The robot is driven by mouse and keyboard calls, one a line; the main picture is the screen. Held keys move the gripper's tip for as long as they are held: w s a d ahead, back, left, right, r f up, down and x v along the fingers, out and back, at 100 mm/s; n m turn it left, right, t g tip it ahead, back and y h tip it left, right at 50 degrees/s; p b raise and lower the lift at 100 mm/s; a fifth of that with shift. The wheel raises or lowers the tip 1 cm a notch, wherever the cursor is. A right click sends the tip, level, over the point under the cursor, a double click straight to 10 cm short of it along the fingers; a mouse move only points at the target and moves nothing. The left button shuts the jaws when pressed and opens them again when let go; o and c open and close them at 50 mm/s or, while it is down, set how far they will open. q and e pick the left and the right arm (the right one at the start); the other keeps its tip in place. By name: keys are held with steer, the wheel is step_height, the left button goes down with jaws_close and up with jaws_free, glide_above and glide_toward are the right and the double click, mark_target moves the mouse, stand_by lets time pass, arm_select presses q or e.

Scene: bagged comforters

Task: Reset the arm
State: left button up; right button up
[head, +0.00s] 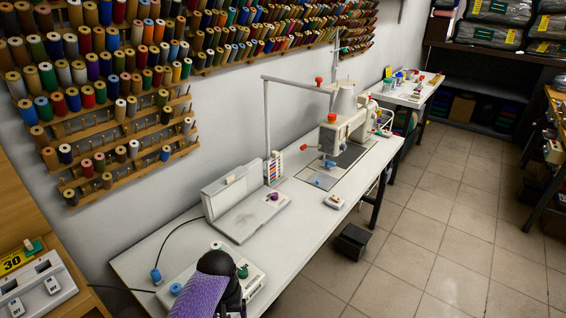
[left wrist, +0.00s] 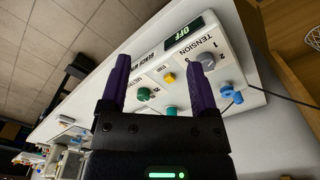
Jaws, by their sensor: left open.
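My left arm comes in at the bottom of the head view, with a purple sleeve and a black wrist. The fingers of my left gripper (left wrist: 159,68) show in the left wrist view as two purple fingers, spread apart with nothing between them. They are over a white control box (left wrist: 178,68) with a display reading OFF, a "TENSION" label and grey, yellow, green and blue knobs. This box (head: 254,279) also shows in the head view, partly hidden by my arm. My right gripper is in neither view.
A long white table (head: 335,215) bears a sewing machine (head: 345,128) and a white hinged case (head: 235,208). Thread racks (head: 115,160) cover the wall at left. Bagged comforters (head: 497,38) sit on shelves at the back right. The tiled floor (head: 440,230) is mostly clear.

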arm_select(q)
steer(key=s+a+f+m+b, duration=0.1)
steer(key=s+a+f+b, duration=0.1)
steer(key=s+f, duration=0.65)
steer(key=s+a+f+b, duration=0.1)
steer(key=s+f+b, duration=0.3)
steer(key=f, duration=0.8)
steer(key=s+a+f+m+b, duration=0.1)
steer(key=s+f, duration=0.4)
steer(key=s, duration=0.6)
steer(key=s+a+f+m+b, duration=0.1)
steer(key=s+f, duration=0.4)
steer(key=s, duration=0.7)
steer(key=shift+s+a+m+b, duration=0.25)
steer(key=shift+a+m+b, duration=0.05)
steer(key=shift+a+b, duration=0.35)
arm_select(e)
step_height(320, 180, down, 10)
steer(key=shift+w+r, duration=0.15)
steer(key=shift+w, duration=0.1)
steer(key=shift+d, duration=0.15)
